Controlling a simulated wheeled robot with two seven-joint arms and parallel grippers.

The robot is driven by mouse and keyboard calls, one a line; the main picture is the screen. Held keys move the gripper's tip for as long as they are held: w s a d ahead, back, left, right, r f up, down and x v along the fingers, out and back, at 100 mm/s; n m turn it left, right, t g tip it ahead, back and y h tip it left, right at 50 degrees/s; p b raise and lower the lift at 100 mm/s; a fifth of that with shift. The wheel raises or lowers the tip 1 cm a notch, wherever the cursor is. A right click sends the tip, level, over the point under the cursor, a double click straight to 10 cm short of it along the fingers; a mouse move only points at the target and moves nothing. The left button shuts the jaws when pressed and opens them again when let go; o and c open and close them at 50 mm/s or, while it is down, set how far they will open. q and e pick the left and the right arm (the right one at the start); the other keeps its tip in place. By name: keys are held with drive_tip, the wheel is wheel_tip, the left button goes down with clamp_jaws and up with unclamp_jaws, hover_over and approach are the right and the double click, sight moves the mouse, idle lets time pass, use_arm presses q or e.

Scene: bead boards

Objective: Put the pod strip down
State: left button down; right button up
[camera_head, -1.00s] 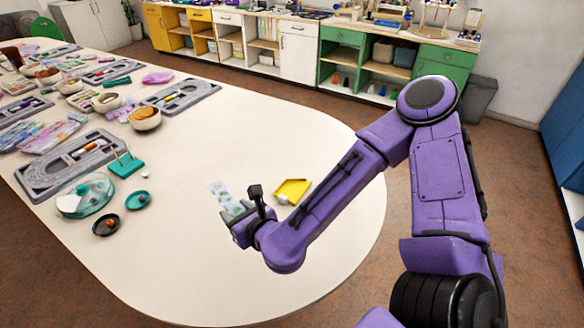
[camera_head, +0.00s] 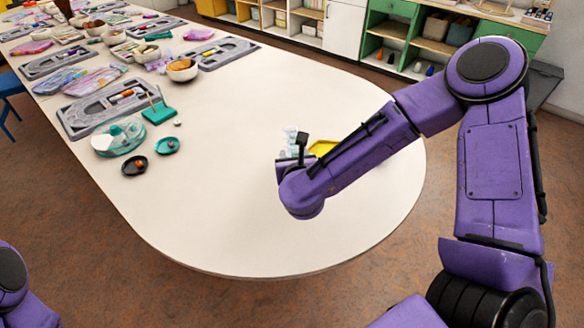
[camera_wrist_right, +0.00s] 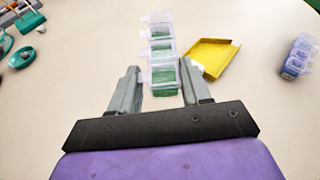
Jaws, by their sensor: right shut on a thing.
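The pod strip (camera_wrist_right: 159,48) is a row of clear lidded compartments with green in them. In the right wrist view it reaches away from me between the two grey fingers of my right gripper (camera_wrist_right: 161,78), which is shut on its near end. In the head view the strip (camera_head: 291,138) shows just past my right gripper (camera_head: 290,160), partly hidden by it. I cannot tell whether the strip touches the table. My left gripper is out of view; only part of my left arm shows at lower left.
A yellow tray (camera_wrist_right: 210,57) lies just right of the strip. A second pod strip, bluish (camera_wrist_right: 299,57), lies farther right. Grey trays (camera_head: 108,108), bowls and a teal pen stand (camera_head: 159,112) fill the left of the white table (camera_head: 225,170). The table's middle and near end are clear.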

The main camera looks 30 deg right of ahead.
drive_tip(key=w+f, duration=0.1)
drive_tip(key=f, duration=0.1)
drive_tip(key=w+d+f, duration=0.1)
drive_tip(key=w, duration=0.1)
drive_tip(key=w+d+f, duration=0.1)
drive_tip(key=f, duration=0.1)
drive_tip(key=shift+w+f, duration=0.35)
drive_tip(key=f, duration=0.2)
drive_tip(key=shift+w+f, duration=0.2)
drive_tip(key=shift+f, duration=0.6)
drive_tip(key=shift+f, duration=0.15)
drive_tip(key=o, duration=1)
